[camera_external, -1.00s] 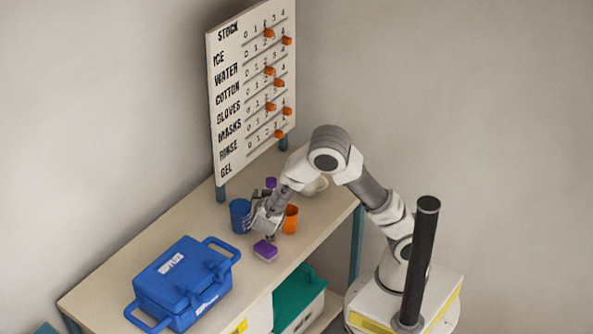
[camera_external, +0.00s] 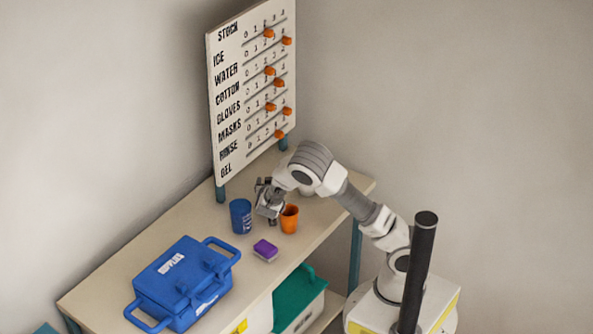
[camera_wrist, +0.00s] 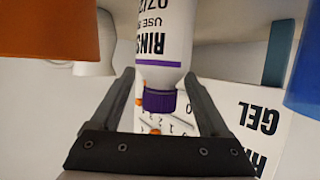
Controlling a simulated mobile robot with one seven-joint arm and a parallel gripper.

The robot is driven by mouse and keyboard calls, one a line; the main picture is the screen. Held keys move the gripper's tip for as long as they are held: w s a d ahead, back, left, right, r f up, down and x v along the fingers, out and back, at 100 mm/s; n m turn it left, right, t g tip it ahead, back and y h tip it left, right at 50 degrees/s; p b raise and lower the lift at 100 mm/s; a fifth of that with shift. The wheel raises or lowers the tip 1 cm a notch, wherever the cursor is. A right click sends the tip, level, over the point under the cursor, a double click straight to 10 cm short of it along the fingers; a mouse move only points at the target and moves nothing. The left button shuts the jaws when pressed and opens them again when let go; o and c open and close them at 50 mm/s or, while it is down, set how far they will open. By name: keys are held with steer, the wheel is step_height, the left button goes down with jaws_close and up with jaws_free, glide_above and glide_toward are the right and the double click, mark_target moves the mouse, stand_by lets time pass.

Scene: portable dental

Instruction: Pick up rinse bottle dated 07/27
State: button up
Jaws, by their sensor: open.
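The rinse bottle (camera_wrist: 165,40) is white with a purple cap (camera_wrist: 159,102) and appears upside down in the wrist view. Its label shows "RINS", "USE B" and a partly cut-off date starting "07/2". My gripper (camera_wrist: 160,74) is open, with one finger on each side of the bottle's cap and shoulder; gaps show beside the cap. In the external view my gripper (camera_external: 268,208) is low over the table between the blue cup and orange cup, and the bottle is hidden behind it.
A blue cup (camera_external: 241,217) stands left of my gripper and an orange cup (camera_external: 289,219) close on its right. A purple-topped block (camera_external: 265,250) lies in front. A blue supplies case (camera_external: 180,285) fills the table's near left. The stock board (camera_external: 250,90) rises behind.

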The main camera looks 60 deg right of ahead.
steer(key=shift+w+d+f, duration=0.25)
steer(key=shift+w+d, duration=0.15)
steer(key=shift+d, duration=0.15)
steer(key=shift+c, duration=0.3)
jaws_close()
steer(key=shift+r, duration=0.15)
